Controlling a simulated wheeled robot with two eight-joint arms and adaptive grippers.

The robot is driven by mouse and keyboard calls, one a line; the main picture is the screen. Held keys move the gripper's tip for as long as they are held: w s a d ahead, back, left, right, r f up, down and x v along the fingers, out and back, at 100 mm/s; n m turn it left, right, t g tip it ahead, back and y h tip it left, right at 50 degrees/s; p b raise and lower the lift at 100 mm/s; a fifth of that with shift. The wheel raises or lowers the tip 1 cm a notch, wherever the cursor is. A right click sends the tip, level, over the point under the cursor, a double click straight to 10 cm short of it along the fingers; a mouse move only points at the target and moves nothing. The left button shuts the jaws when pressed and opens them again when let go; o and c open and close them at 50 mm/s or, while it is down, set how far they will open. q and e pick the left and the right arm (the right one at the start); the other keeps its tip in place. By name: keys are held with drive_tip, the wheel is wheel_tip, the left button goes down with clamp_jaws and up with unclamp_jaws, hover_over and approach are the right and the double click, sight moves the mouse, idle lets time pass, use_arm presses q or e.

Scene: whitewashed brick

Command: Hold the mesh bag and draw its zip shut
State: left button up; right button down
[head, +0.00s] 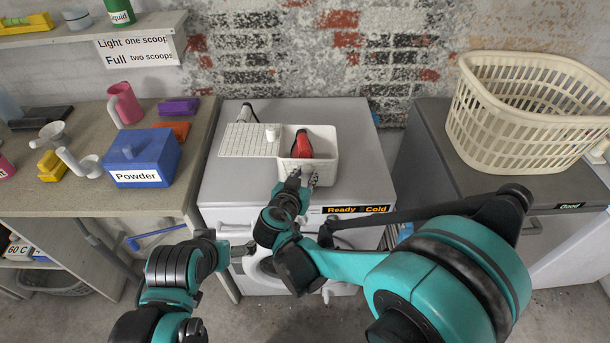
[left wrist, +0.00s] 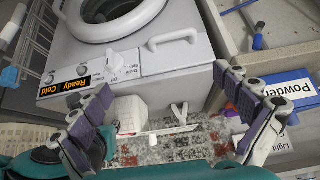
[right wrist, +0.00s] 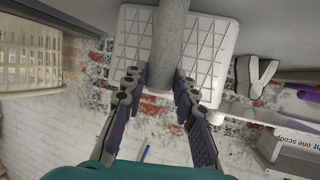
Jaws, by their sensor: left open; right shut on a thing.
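The mesh bag (head: 253,148) lies on the washing machine as a white box shape with a grid top. Its left part is covered by the grid; its right part is open and shows a red item (head: 303,147) inside. A small white knob, seemingly the zip pull (head: 271,133), stands at the edge between covered and open parts. My right gripper (head: 302,179) is at the bag's front right, shut on a grey round bar (right wrist: 172,40) that seems to be the bag's grip. My left gripper (head: 243,249) is open and empty, in front of the machine and below its top.
A blue Powder box (head: 142,160) and pink jug (head: 124,104) stand on the left table. A cream laundry basket (head: 530,119) stands on the dark unit at right. The machine's top (head: 222,184) is clear in front of the bag's left part.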

use_arm(q)
drive_tip(key=c, duration=0.6)
drive_tip(key=shift+w+n, duration=0.2)
drive_tip(key=shift+n, duration=0.2)
drive_tip(key=c, duration=0.5)
drive_tip(key=w+n, duration=0.1)
drive_tip(key=n, duration=0.1)
drive_tip(key=w+d+n+h, duration=0.1)
drive_tip(key=n, duration=0.1)
drive_tip(key=w+r+n+h, duration=0.1)
drive_tip(key=w+n, duration=0.1)
drive_tip(key=shift+w+d+r+g, duration=0.1)
drive_tip(key=shift+d+g, duration=0.15)
drive_tip(key=shift+g, duration=0.15)
clamp_jaws()
drive_tip(key=n+t+h, duration=0.3)
drive_tip(key=n+h, duration=0.6)
drive_tip(key=n, duration=1.1)
approach(267, 136)
drive_tip(key=shift+t, duration=0.3)
drive_tip(key=x, duration=0.5)
drive_tip(key=shift+d+f, duration=0.25)
drive_tip(key=shift+d, duration=0.05)
drive_tip(key=shift+w+d, duration=0.3)
drive_tip(key=shift+d, duration=0.05)
